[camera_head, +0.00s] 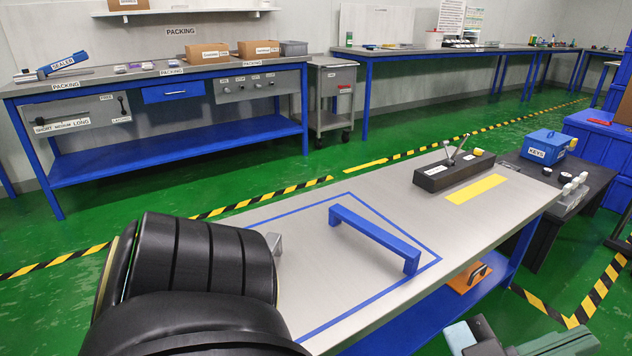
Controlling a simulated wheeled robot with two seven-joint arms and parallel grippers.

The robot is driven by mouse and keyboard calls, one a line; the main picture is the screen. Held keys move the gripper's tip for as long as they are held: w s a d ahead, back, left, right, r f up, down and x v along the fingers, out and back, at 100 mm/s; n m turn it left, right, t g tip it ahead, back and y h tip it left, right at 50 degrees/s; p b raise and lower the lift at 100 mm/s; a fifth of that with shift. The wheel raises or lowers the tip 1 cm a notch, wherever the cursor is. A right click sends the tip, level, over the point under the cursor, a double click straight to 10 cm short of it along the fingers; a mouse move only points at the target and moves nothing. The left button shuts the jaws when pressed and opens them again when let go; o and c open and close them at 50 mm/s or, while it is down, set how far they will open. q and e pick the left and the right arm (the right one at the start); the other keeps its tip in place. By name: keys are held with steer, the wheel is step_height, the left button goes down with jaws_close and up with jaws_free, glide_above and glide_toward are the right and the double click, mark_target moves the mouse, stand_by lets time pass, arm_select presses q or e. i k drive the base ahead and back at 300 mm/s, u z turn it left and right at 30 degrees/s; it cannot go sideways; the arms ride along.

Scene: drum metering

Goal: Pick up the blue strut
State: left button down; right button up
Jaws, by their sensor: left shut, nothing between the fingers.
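The blue strut (376,238) is a long bar with a short leg at each end. It stands like a low bridge on the grey bench top (330,284), inside a blue outline (408,219). My left arm comes in from the lower left, and its thick black links hide part of the bench. Only a small grey part of my left gripper (275,243) shows past the arm, to the left of the strut and apart from it. The left gripper is shut and empty. My right gripper is not in view.
A black block with levers (446,172) and a yellow strip (476,189) are at the bench's far end. An orange item with a black handle (470,276) is on the lower blue shelf. A blue KEYS box (548,146) stands at right. The bench around the strut is clear.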

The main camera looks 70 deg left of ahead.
mark_target(337, 213)
steer(key=k, duration=0.4)
steer(key=u, duration=2.4)
steer(key=i, duration=0.5)
